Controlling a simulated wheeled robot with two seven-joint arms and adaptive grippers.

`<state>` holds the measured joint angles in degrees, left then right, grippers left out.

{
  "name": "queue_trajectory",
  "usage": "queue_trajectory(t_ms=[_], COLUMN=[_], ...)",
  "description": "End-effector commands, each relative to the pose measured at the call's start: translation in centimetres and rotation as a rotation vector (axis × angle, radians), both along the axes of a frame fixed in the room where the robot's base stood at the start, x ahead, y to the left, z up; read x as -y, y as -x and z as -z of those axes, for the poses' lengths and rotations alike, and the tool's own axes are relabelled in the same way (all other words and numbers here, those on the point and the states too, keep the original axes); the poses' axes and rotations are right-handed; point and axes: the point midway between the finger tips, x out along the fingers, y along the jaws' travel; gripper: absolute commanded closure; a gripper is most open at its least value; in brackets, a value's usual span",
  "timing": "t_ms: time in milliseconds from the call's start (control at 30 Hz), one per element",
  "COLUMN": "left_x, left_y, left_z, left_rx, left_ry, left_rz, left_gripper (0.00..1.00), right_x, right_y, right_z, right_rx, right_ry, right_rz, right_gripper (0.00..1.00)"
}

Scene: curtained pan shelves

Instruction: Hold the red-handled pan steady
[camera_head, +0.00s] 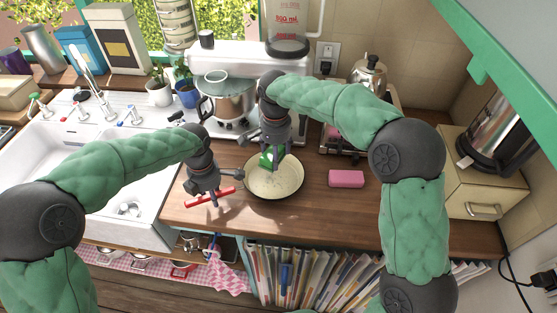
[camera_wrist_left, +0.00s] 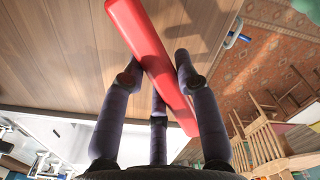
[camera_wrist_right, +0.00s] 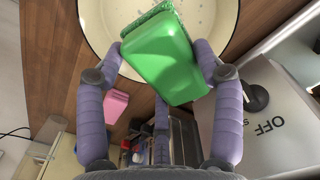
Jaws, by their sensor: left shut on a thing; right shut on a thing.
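The pan (camera_head: 287,186) lies on the wooden counter with its round cream inside facing up. Its red handle (camera_head: 225,191) points left. My left gripper (camera_head: 209,190) is shut on the red handle; the left wrist view shows fingers on both sides of the handle (camera_wrist_left: 150,50). My right gripper (camera_head: 268,157) is shut on a green sponge (camera_head: 266,161) over the pan's far left part. In the right wrist view the sponge (camera_wrist_right: 160,62) sits between the fingers, its rough side toward the pan (camera_wrist_right: 100,20). Small specks show inside the pan. The handle's join to the pan is unclear.
A pink sponge (camera_head: 346,178) lies on the counter to the right of the pan. A white sink (camera_head: 130,190) is at the left. A coffee machine with a pot (camera_head: 228,100) stands behind. Books (camera_head: 300,275) fill the shelf below the counter's front edge.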

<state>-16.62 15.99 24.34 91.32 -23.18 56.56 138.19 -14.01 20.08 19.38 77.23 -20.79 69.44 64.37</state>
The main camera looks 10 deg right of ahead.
Motion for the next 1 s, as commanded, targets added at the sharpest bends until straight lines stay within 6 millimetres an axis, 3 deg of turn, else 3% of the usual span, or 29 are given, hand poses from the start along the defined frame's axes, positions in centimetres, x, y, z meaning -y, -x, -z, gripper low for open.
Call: queue_trajectory(t_ms=[133, 700, 1000], left_x=[0.0, 0.0, 0.0], left_y=[0.0, 0.0, 0.0], left_z=[0.0, 0.0, 0.0], left_rx=[-0.001, 0.000, 0.000], left_ry=[0.000, -0.001, -0.001], left_rz=[0.001, 0.000, 0.000], left_gripper=[1.00, 1.00, 1.00], right_x=[-0.9, -0.8, -0.8], right_y=[-0.5, -0.5, -0.4], right_z=[0.6, 5.4, 6.3], right_rx=[0.000, 0.000, 0.000], right_ry=[0.000, 0.000, 0.000], right_rz=[0.001, 0.001, 0.001], right_gripper=[0.85, 0.85, 0.85])
